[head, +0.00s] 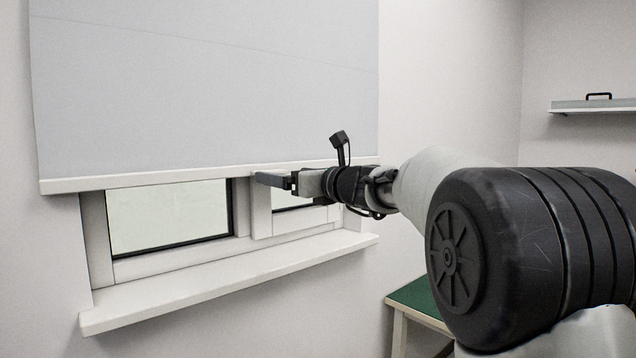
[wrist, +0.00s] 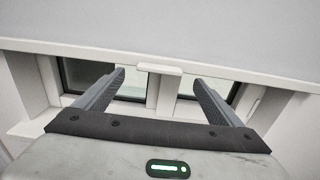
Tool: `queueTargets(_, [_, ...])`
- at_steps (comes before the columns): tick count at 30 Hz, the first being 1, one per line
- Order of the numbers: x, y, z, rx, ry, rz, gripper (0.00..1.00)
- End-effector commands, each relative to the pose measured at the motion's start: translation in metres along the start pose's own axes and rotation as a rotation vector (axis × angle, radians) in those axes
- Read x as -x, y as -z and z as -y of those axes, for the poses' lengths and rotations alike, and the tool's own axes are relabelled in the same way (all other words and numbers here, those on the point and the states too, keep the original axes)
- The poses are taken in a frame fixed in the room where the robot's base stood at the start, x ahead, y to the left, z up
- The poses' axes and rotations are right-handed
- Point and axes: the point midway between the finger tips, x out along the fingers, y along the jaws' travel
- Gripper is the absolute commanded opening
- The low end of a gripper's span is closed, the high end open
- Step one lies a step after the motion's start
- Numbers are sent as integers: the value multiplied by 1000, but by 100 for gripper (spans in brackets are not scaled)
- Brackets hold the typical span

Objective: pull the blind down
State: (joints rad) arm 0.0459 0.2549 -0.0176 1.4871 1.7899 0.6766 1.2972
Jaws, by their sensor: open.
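The pale grey blind (head: 200,90) hangs over the upper part of the window, with a white bottom bar (head: 130,179) along its lower edge. The wrist view shows the blind (wrist: 200,30) from below, with a small white tab (wrist: 160,68) at the middle of the bar. My gripper (head: 272,181) is at the height of the bar, right of its middle. In the wrist view my gripper (wrist: 158,77) is open and empty, its fingers apart on either side of the tab. I cannot tell whether a finger touches the bar. The gripper hides the tab in the head view.
The window (head: 165,218) shows below the blind, above a white sill (head: 230,278) that juts out. A green-topped table (head: 425,297) stands low at the right. A wall shelf (head: 590,108) holds a flat case with a black handle (head: 598,96).

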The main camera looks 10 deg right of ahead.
Motion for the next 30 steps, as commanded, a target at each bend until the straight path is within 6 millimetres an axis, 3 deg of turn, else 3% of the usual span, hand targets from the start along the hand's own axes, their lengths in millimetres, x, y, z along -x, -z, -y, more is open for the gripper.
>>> queueTargets(9, [80,-1,1,0,3,0,89])
queueTargets(15, [113,0,0,1,2,-1,89])
queueTargets(21, [126,1,0,0,1,-1,89])
queueTargets(30, [127,1,0,2,-1,-2,89])
